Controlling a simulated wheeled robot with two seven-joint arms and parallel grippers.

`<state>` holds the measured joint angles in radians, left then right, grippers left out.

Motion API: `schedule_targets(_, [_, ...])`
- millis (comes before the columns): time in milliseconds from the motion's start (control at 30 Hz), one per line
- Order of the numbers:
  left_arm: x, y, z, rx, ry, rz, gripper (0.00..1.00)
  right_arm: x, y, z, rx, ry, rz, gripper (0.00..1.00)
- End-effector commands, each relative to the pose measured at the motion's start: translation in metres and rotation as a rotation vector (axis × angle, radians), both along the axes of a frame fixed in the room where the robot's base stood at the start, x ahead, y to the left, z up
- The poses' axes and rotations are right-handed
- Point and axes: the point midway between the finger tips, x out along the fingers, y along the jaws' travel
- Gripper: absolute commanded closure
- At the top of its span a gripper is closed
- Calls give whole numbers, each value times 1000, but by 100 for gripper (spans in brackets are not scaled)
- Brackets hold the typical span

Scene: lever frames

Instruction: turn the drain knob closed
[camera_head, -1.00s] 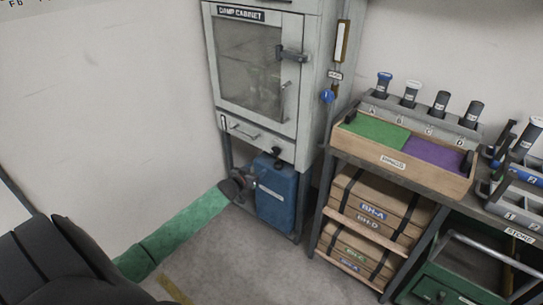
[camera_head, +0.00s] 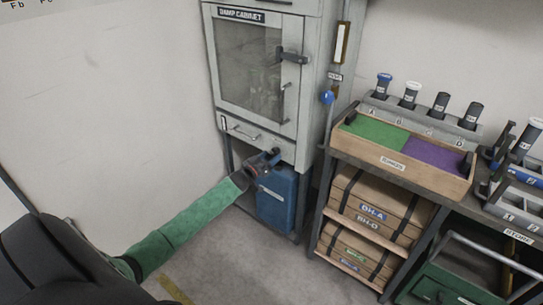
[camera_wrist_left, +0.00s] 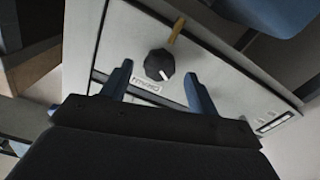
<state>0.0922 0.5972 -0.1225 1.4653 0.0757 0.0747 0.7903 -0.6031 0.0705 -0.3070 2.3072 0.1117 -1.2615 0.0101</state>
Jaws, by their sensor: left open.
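The drain knob (camera_wrist_left: 159,65) is a black faceted knob on the pale cabinet panel, and it shows in the left wrist view. A short tan bar extends from its upper edge, and a small label (camera_wrist_left: 146,84) lies beside it, upside down in that view. My left gripper (camera_wrist_left: 158,88) is open, with one blue finger on each side in front of the knob, and no contact shows. In the head view my left gripper (camera_head: 267,161) is at the bottom of the damp cabinet (camera_head: 262,75) and largely covers the knob. My right gripper is not in view.
A blue container (camera_head: 276,205) stands under the cabinet, just below my gripper. A shelf to the right bears a wooden tray (camera_head: 400,160) with green and purple sections, and strapped boxes (camera_head: 372,213) below.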

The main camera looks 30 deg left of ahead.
Motion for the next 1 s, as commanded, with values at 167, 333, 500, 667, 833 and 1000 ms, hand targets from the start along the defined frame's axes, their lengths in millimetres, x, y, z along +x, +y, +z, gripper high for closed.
schedule_targets(167, [13, -1, 0, 0, 0, 0, 40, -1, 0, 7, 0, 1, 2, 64])
schedule_targets(333, [17, -2, 0, 1, 1, 0, 40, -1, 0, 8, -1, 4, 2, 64])
schedule_targets(500, [17, -2, 0, 1, 1, 0, 40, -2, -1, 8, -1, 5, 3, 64])
schedule_targets(667, [17, -2, 0, 1, 1, 0, 58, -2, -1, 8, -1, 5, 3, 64])
schedule_targets(833, [17, -1, 0, 1, 1, 0, 85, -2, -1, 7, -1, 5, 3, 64])
schedule_targets(1000, [17, -1, 0, 9, 0, 0, 85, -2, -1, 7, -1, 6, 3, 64])
